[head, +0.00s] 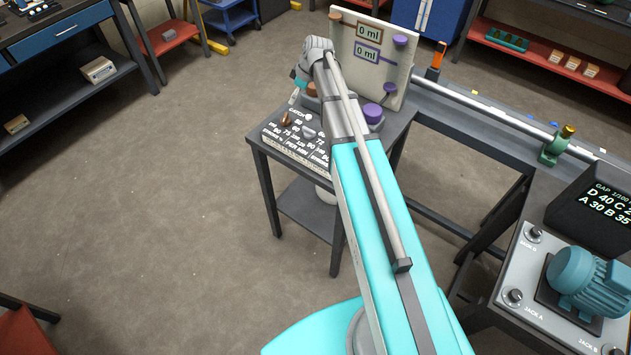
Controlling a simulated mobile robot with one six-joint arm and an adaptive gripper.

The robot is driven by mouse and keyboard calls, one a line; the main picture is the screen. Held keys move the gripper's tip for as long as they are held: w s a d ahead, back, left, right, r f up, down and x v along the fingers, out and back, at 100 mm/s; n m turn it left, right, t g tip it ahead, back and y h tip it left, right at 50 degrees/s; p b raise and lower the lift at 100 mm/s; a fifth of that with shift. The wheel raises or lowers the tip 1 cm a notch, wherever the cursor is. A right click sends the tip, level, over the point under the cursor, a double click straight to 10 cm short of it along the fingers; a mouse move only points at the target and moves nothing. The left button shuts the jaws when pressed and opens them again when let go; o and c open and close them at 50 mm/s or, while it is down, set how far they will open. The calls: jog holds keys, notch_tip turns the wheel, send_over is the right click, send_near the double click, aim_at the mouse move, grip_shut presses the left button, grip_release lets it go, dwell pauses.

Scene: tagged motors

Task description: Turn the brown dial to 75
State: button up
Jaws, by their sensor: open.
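The brown dial (287,119) is a small pointed brown knob at the left of a black control panel (292,152) with white numbers. The number 75 is printed close to it; I cannot tell exactly where its pointer stands. My gripper (294,97) hangs at the end of my arm, just above and behind the brown dial, apart from it as far as I can see. It is open and looks empty; its fingertips are small and partly hidden by the wrist.
A grey dial (308,132) sits right of the brown one. Behind stand a brown cap (312,89), a purple cap (373,113) and an upright board (387,84) with "0 ml" displays. A blue motor (590,281) stands at right. The floor at left is clear.

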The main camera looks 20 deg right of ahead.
jog(key=s+a+f+m+b, duration=0.1)
jog(key=s+f, duration=0.1)
jog(key=s, duration=0.2)
jog(key=s+f+m+g+h+b, duration=0.1)
jog(key=s+f+m+b, duration=0.1)
jog(key=s, duration=0.2)
jog(key=s+a+f+m+b, duration=0.1)
jog(key=s+f+b, duration=0.1)
jog(key=s, duration=0.2)
jog(key=shift+s+a+m+h, duration=0.15)
jog(key=shift+a+m+h, duration=0.15)
jog(key=shift+m, duration=0.1)
jog(key=s+f+m+h+b, duration=0.1)
jog(key=s+f+m+b, duration=0.2)
jog(key=s, duration=0.4)
jog(key=s+f+m+g+h+b, duration=0.1)
jog(key=s+f+m+b, duration=0.2)
jog(key=s, duration=0.5)
jog(key=shift+f+g+b, duration=0.3)
jog(key=shift+f+b, duration=0.2)
jog(key=shift+b, duration=0.05)
jog(key=shift+c, duration=0.3)
